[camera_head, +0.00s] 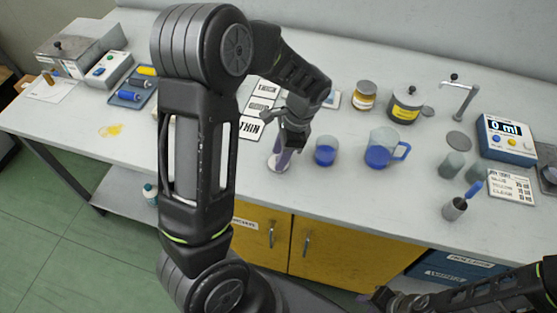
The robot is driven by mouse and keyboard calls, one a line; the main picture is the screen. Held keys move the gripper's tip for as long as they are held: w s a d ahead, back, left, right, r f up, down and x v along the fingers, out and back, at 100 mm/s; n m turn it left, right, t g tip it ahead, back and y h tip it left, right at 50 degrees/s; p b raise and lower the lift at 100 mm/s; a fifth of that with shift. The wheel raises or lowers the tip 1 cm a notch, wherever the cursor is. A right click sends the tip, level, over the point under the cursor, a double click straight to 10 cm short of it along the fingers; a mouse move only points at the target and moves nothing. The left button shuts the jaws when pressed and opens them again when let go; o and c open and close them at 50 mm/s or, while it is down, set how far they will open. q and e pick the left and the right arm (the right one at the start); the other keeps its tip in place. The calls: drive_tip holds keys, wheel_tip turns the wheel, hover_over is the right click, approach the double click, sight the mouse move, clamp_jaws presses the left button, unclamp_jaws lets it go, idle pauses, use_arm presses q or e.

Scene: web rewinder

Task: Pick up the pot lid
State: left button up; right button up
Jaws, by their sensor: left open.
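The dark pot (402,109) with a yellow label stands toward the back right of the bench. Its grey pot lid (408,96) sits on top, with a small dark knob at its centre. My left gripper (284,139) is over the middle of the bench, well to the left of the pot and apart from the lid. It is open, above a clear purple-tinted cylinder (279,160) that it partly hides. My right gripper (382,296) is low at the front, below the bench edge. Its fingers are too small and dark to read.
In front are a blue-filled beaker (325,153) and a blue-filled jug (379,153). A tap (465,97), grey disc (459,140) and meter (507,139) stand right.

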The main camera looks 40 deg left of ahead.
use_arm(q)
drive_tip(key=shift+c, duration=0.4)
clamp_jaws()
idle(0.4)
